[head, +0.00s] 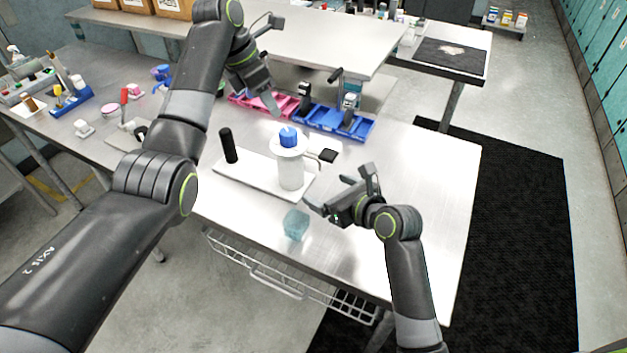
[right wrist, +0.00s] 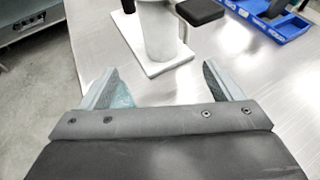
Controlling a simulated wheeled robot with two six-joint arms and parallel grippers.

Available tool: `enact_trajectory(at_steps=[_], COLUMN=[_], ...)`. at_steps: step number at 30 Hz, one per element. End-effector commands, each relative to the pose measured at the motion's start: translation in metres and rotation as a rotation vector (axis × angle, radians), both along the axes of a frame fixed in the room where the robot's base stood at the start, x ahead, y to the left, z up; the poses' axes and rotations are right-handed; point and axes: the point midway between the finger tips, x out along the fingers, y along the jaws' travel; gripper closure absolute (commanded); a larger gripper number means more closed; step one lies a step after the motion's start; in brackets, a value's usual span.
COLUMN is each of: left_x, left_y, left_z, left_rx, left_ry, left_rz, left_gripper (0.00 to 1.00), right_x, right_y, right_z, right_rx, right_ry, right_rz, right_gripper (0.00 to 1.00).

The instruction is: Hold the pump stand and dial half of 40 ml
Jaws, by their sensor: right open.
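The pump stand is a white base plate (head: 238,178) with a black upright handle (head: 228,145) at its left end. At its right end stands a pale cylinder (head: 291,172) with a white collar, a blue dial (head: 288,137) on top and a black block (head: 328,156) on its right side. My right gripper (head: 339,190) is open and empty, to the right of the stand and apart from it. In the right wrist view the cylinder (right wrist: 160,32) is beyond the open fingers (right wrist: 168,85). My left gripper (head: 270,98) is raised behind the stand; its finger gap is not clear.
A translucent blue cup (head: 296,224) stands near the table's front edge. Blue bins (head: 330,121) and pink bins (head: 250,101) line the back. Small tools and a blue rack (head: 72,102) lie at the left. The table's right side is clear.

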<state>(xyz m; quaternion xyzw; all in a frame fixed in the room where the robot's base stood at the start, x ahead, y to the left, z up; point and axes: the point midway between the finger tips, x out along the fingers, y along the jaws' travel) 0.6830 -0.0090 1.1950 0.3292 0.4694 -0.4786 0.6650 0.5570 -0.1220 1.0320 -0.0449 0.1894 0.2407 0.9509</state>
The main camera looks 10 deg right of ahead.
Motion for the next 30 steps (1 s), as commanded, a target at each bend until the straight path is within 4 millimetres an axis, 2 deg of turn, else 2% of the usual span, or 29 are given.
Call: enact_trajectory(at_steps=[18, 30], left_x=[0.000, 0.000], left_y=[0.000, 0.000], left_z=[0.000, 0.000], left_rx=[0.000, 0.000], left_ry=[0.000, 0.000], left_rz=[0.000, 0.000], left_gripper=[0.64, 0.64], right_x=[0.075, 0.117], right_y=[0.040, 0.063], right_z=[-0.035, -0.055], right_rx=[-0.006, -0.005], right_ry=[-0.001, -0.002], right_rz=[0.002, 0.001], right_gripper=[0.14, 0.14])
